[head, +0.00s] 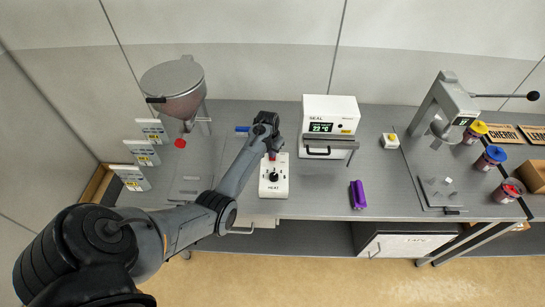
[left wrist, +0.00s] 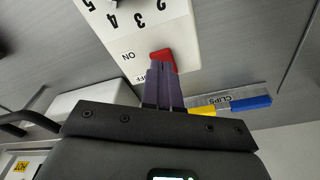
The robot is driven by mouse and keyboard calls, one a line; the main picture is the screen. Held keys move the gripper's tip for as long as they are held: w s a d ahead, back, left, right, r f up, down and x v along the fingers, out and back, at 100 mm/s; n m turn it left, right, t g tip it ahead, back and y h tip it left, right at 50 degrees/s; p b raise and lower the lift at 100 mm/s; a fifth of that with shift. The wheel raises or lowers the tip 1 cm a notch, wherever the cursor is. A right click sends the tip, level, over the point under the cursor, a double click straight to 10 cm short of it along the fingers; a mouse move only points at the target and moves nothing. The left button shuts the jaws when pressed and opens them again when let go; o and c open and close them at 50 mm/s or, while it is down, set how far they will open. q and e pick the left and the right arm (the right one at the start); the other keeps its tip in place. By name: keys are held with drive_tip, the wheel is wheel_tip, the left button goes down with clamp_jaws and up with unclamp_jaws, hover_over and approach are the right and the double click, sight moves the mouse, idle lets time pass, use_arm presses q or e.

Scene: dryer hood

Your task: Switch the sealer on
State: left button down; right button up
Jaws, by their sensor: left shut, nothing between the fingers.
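The sealer (head: 329,120) is a white box marked SEAL at the back middle of the bench, its green display reading 22 °C. In front of it to the left lies a white control box (head: 265,189) marked HEAT, with a black knob (head: 273,176). The red switch (left wrist: 168,57) on this box sits by the ON and OFF labels in the left wrist view. My left gripper (left wrist: 162,66) is shut and empty, its fingertips at the red switch and partly covering it. Whether they touch, and which way the switch is tipped, I cannot tell. My right gripper is out of view.
A clip strip (left wrist: 225,104) with blue and yellow clips lies close beside my left fingers. A purple object (head: 357,194) lies on the bench to the right. A funnel hopper (head: 174,88) stands left and a lever press (head: 445,105) stands right.

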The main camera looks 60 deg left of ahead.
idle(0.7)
use_arm(q)
drive_tip(key=shift+f+b, duration=0.55)
drive_tip(key=shift+f, duration=0.45)
idle(0.3)
drive_tip(key=shift+r, duration=0.1)
wheel_tip(320, 180, up, 7)
drive_tip(key=p, duration=0.8)
idle(0.5)
